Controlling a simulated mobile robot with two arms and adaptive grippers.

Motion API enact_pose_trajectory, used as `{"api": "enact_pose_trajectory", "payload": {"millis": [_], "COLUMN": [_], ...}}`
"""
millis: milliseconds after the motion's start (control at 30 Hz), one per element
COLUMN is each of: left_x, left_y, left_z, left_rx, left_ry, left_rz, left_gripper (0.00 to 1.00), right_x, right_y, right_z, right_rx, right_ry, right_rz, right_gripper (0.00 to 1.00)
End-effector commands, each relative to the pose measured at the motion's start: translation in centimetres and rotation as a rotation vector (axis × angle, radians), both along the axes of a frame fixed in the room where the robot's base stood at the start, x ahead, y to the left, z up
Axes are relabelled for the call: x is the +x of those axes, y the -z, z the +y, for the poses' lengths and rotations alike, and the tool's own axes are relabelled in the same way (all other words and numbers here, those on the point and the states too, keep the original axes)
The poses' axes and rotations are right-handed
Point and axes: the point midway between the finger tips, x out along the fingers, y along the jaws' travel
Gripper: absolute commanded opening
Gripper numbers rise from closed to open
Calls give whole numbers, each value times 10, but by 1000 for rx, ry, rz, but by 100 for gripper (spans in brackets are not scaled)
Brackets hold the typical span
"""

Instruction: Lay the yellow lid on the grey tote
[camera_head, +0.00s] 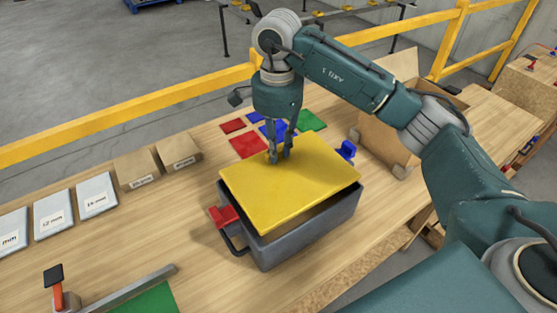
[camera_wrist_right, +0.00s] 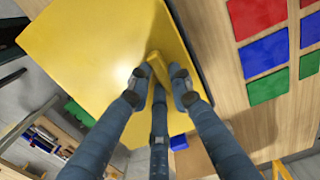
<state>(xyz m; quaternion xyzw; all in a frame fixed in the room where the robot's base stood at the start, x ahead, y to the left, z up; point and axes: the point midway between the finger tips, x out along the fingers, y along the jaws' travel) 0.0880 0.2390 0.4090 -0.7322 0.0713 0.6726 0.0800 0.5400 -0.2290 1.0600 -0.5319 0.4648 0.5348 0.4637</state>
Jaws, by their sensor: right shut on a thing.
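The yellow lid (camera_head: 285,190) is a flat panel over the open top of the grey tote (camera_head: 310,235). My right gripper (camera_head: 280,155) is shut on the lid's raised yellow handle; the wrist view shows the fingers (camera_wrist_right: 160,85) around this handle and the lid (camera_wrist_right: 95,50) below. The lid is a little askew to the tote, and a dark gap shows under its front right edge. Whether it touches the rim elsewhere I cannot tell. The tote's inside is mostly hidden. My left gripper is not in view.
A red part (camera_head: 223,215) is at the tote's left end and a blue part (camera_head: 346,150) near its back right. Coloured squares (camera_head: 248,146) lie behind. Cardboard boxes (camera_head: 136,168) and labelled pale packs (camera_head: 96,195) stand left. A cardboard carton (camera_head: 385,140) is at right.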

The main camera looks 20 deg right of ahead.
Motion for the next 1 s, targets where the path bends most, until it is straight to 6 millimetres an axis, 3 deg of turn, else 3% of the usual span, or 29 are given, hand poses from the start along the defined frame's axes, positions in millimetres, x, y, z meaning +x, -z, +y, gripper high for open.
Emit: {"api": "enact_pose_trajectory", "payload": {"millis": [467, 833, 867, 900, 933, 1000], "left_x": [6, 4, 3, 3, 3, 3], "left_y": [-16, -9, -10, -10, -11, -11], "left_z": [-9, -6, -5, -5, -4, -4], "left_rx": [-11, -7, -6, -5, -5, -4], "left_ry": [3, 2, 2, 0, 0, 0], "left_rz": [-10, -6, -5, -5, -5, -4], "left_gripper": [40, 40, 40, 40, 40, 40], "right_x": [-1, 0, 0, 0, 0, 0], "right_y": [47, 54, 54, 53, 53, 53], "right_z": [0, 0, 0, 0, 0, 0], "right_rx": [-1, -1, -1, -1, -1, -1], "right_ry": [1, 0, 0, 0, 0, 0], "right_rz": [2, -1, -1, -1, -1, 0], "right_gripper": [0, 0, 24, 32, 38, 39]}}
